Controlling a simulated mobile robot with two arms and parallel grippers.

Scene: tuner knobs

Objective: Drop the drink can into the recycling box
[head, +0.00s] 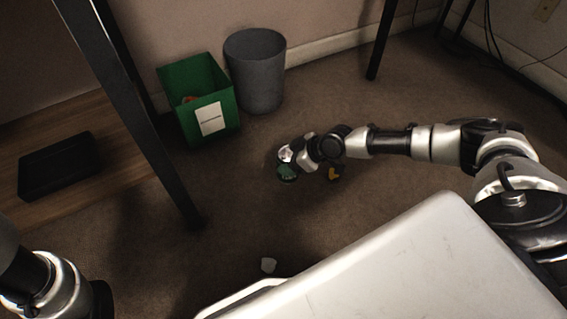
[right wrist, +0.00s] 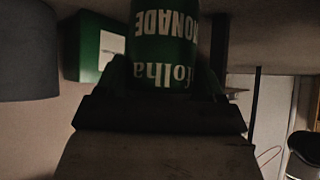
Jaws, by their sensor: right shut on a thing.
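The drink can (head: 287,172) is green with a pale end and is held at my right gripper, above the carpet. In the right wrist view the can (right wrist: 164,45) shows green with white lettering, "folha" and "lemonade", upside down in the picture. My right gripper (right wrist: 165,85) is shut on it. The recycling box (head: 198,98) is green, open at the top, with a white label, and stands on the floor up and left of the can. It also shows in the right wrist view (right wrist: 84,48). My left gripper is out of view; only part of that arm shows.
A grey bin (head: 255,70) stands right beside the recycling box. Dark table legs (head: 135,110) rise at the left and back. A black flat object (head: 57,165) lies on a wooden surface at left. Carpet between can and box is clear.

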